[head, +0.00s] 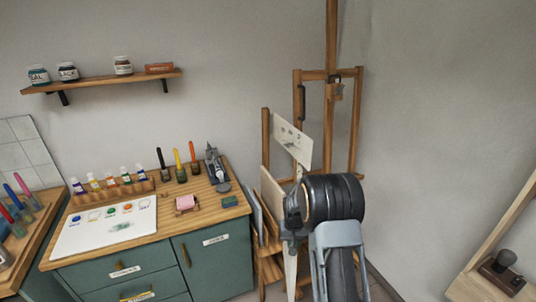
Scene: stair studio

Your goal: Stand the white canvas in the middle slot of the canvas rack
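The wooden canvas rack (268,266) stands on the floor just right of the green cabinet, partly hidden by my arm. A blue-grey panel (253,207) stands upright at its left, and a beige canvas (272,196) stands to the right of that panel. My gripper (292,238) is in front of the rack's right side, pointing down, with its fingers barely visible. A narrow white shape, which looks like the white canvas (291,270) seen edge on, hangs upright right under the gripper. Its lower end and the middle slot are not clearly visible.
The green cabinet (213,262) borders the rack on the left, with paints, brushes and a palette sheet (105,228) on top. A wooden easel (328,75) with a sketched board (292,138) stands behind. A wooden stand (492,284) is at the lower right.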

